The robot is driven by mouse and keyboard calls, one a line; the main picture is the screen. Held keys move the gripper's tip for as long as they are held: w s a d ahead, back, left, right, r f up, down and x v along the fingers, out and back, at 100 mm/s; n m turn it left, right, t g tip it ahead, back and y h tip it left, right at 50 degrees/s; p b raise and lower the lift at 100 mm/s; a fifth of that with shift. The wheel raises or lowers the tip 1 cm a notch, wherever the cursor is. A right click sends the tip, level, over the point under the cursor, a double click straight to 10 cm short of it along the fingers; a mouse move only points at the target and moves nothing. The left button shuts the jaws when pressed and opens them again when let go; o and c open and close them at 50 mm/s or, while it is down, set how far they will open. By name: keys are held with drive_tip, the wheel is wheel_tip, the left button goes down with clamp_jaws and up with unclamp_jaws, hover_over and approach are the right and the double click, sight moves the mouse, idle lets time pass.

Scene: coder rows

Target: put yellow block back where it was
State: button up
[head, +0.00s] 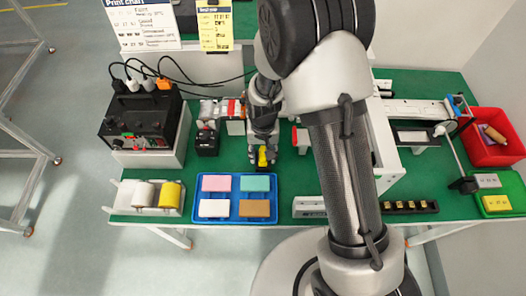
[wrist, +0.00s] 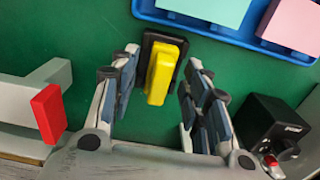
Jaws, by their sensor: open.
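The yellow block (wrist: 160,76) stands on or against a small black piece (wrist: 176,42) on the green table. It also shows in the head view (head: 263,157), just below my gripper (head: 263,145). In the wrist view my gripper (wrist: 163,62) is open, with one finger to each side of the block. Green shows between each finger and the block, so neither seems to touch it. The block's lower contact with the black piece is partly hidden.
A blue tray (head: 236,196) with pink, teal, white and brown blocks lies close by. A black box (head: 207,141) and a red-ended fixture (wrist: 48,113) flank my gripper. A red bin (head: 487,152) and green tray (head: 482,203) stand at far right.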

drive_tip(key=shift+r, duration=0.15)
drive_tip(key=s+d+r+t+p, duration=0.1)
drive_tip(key=d+r+p, duration=0.1)
drive_tip(key=r, duration=0.9)
drive_tip(key=s+d+r+p, duration=0.1)
drive_tip(key=d+r+p, duration=0.1)
drive_tip(key=r, duration=0.9)
drive_tip(key=s+d+r+t, duration=0.1)
drive_tip(key=s+d+r, duration=0.3)
drive_tip(key=s+r, duration=0.3)
drive_tip(key=s+d+r+t, duration=0.2)
drive_tip(key=s+d+r, duration=0.2)
drive_tip(key=s, duration=0.6)
wheel_tip(320, 180, up, 3)
drive_tip(key=shift+s+d+f+t, duration=0.1)
drive_tip(key=shift+s+d+t, duration=0.2)
drive_tip(key=shift+s, duration=0.05)
drive_tip(key=shift+c, duration=0.2)
